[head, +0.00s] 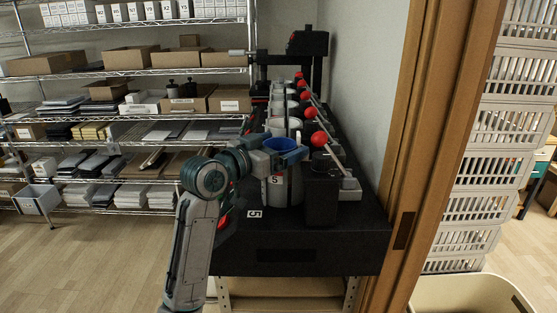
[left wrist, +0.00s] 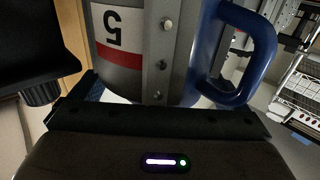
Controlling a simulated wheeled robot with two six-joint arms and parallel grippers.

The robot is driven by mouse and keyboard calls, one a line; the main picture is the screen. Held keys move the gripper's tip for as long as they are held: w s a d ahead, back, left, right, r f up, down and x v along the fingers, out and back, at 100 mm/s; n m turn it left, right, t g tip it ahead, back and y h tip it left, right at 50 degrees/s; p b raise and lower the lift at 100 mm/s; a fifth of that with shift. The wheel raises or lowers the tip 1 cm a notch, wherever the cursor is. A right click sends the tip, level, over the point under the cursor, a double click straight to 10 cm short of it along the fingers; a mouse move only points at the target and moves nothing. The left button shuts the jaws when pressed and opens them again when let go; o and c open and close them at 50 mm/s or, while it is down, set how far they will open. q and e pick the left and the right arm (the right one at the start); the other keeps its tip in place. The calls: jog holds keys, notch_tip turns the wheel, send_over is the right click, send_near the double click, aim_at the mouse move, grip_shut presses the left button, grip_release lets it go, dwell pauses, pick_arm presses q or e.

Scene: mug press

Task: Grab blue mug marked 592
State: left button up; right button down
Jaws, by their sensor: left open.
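The blue mug (head: 281,144) sits in the nearest station of the black press in the head view, its open top facing up. In the left wrist view its blue handle (left wrist: 262,42) loops out at the right, close to the gripper. A grey cylinder (left wrist: 118,60) with a 5 label and red band is beside it. No 592 marking is readable. My left gripper (head: 282,158) is open at the mug, its fingers around the near side. Whether it touches the mug cannot be told. My right gripper is not in view.
The black press bench (head: 300,245) carries a row of levers with red knobs (head: 319,139) just right of the mug. A wooden door frame (head: 425,140) stands to the right. Wire shelves (head: 150,72) with boxes are at the back left. The floor at left is clear.

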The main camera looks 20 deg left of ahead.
pick_arm(q)
jog(key=shift+a, duration=0.1)
jog(key=c, duration=1.7)
jog(key=shift+o, duration=0.2)
